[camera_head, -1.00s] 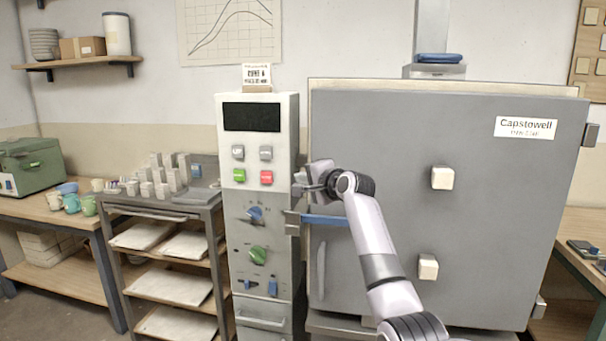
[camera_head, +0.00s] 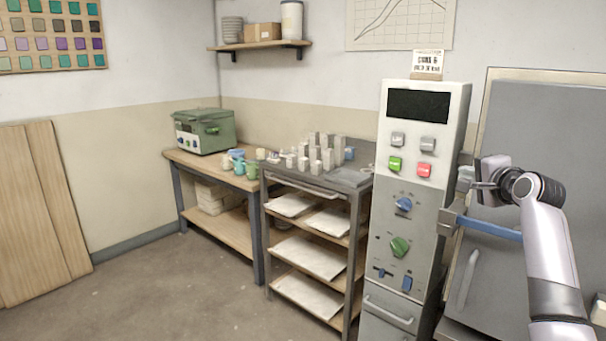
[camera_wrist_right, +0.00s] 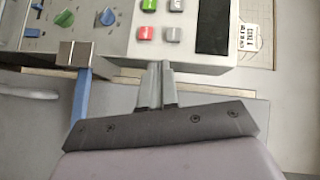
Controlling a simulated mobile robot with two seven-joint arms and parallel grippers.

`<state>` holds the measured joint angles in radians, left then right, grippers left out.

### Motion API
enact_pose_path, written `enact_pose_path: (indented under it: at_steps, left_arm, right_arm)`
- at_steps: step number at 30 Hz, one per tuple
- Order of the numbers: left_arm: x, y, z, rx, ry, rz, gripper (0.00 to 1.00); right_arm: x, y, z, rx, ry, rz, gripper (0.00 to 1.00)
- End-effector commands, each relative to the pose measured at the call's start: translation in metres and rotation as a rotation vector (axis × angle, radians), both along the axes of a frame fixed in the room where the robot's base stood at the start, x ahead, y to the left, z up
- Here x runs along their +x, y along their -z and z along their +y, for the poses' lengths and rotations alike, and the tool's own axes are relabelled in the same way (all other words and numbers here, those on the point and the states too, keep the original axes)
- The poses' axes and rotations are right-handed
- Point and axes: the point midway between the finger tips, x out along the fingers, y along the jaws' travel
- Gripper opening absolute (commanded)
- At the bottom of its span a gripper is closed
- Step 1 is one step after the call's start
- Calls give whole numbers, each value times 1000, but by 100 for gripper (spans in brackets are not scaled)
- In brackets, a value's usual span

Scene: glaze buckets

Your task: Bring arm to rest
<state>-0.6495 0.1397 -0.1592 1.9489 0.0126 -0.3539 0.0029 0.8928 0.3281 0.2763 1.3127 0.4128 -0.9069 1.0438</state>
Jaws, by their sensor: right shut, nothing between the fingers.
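My right arm (camera_head: 545,250) comes in from the lower right in the head view. Its gripper (camera_head: 467,178) is beside the right edge of the control panel (camera_head: 418,150), above the blue latch handle (camera_head: 492,228) of the grey kiln door (camera_head: 545,150). In the right wrist view the right gripper's fingers (camera_wrist_right: 155,68) are together and empty, with their tips close to the panel's edge; I cannot tell whether they touch it. The blue handle (camera_wrist_right: 80,97) is left of the fingers there. My left gripper is not in view.
A rack (camera_head: 357,215) with white shelves stands left of the panel, with several small pieces on top. A table (camera_head: 185,157) with a green machine (camera_head: 203,131) and cups is further left. Wooden boards (camera_head: 40,215) lean at the left wall. The floor (camera_head: 170,290) in front is clear.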

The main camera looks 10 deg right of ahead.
Motion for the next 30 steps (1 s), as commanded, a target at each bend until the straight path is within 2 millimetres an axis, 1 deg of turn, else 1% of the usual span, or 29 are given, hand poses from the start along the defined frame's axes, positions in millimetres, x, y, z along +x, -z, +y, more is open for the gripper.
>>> enact_pose_path:
  at_steps: [2,5,6,7,8,9,11,12,14,15,17,18,20,21,23,24,26,27,29,30]
  left_arm:
    - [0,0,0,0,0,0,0]
    - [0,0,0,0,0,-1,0]
    - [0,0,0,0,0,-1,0]
    - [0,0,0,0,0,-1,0]
    - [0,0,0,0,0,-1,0]
    - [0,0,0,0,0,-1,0]
    - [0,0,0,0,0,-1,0]
    - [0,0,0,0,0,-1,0]
    - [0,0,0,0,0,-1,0]
    - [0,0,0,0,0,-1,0]
    - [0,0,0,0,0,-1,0]
    - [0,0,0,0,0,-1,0]
    - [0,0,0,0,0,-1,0]
    - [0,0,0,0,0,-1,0]
    - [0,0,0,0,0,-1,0]
    - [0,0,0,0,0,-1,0]
    - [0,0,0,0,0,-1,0]
    - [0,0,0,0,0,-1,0]
    - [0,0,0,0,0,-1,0]
    - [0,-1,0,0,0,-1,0]
  right_arm:
    - [-1,21,6,-43,-7,27,0]
    - [-6,62,18,-146,-22,76,0]
    - [-10,82,25,-200,-33,100,0]
    - [-13,98,30,-241,-44,118,0]
    - [-18,114,36,-284,-55,136,0]
    - [-24,135,43,-341,-71,159,0]
    - [-35,165,55,-425,-100,190,0]
    - [-43,184,63,-480,-122,211,0]
    - [-57,213,76,-557,-156,239,0]
    - [-67,231,85,-608,-182,256,0]
    - [-84,257,98,-681,-222,279,0]
    - [-96,274,107,-728,-250,293,0]
    - [-116,298,121,-797,-295,311,0]
    - [-130,313,130,-840,-325,323,0]
    - [-152,335,144,-903,-373,337,0]
    - [-167,347,154,-943,-405,343,0]
    - [-191,366,168,-1001,-455,351,0]
    - [-208,377,178,-1035,-489,355,0]
    - [-233,392,192,-1089,-539,359,0]
    - [-251,400,202,-1121,-573,358,0]
